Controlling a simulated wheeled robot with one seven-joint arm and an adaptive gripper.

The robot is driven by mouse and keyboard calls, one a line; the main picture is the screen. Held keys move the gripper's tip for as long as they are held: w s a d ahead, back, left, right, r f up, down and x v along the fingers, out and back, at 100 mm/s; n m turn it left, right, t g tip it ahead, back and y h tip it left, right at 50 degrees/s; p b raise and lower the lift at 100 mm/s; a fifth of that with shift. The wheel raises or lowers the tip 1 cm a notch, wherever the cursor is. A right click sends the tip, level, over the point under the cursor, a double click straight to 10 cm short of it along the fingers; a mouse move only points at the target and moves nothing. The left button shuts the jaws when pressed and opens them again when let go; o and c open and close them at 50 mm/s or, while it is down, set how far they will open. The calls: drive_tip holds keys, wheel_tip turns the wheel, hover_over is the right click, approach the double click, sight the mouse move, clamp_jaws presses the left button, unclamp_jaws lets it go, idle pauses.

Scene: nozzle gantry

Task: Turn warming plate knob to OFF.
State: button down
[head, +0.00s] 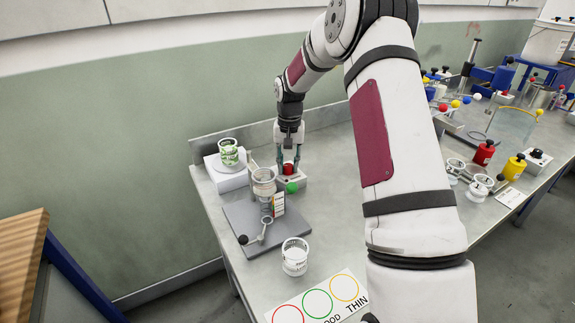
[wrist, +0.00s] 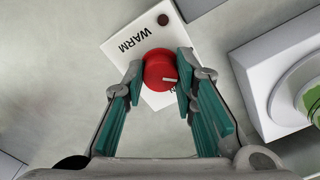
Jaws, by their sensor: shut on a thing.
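The warming plate knob is a red knob (wrist: 158,66) with a pale pointer mark, on a white panel (wrist: 138,38) lettered WARM. In the wrist view my gripper (wrist: 160,80) has its two teal fingers closed around the knob's sides. In the head view the red knob (head: 288,169) shows between the fingers of my gripper (head: 289,160), at the back of the bench. The pointer mark lies roughly sideways in the wrist view. Lettering beside the knob is partly hidden by the fingers, so I cannot read the setting.
A white block (head: 228,175) with a green-patterned cup (head: 228,152) stands left of the panel. A grey stand (head: 250,225) with a cup is in front. Several coloured items crowd the right.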

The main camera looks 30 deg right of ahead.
sight(289, 166)
drive_tip(key=n, duration=0.4)
drive_tip(key=shift+n+b, duration=0.35)
drive_tip(key=shift+n, duration=1.85)
drive_tip(key=c, duration=1.3)
unclamp_jaws()
wheel_tip(289, 166, up, 12)
drive_tip(key=shift+d, duration=0.15)
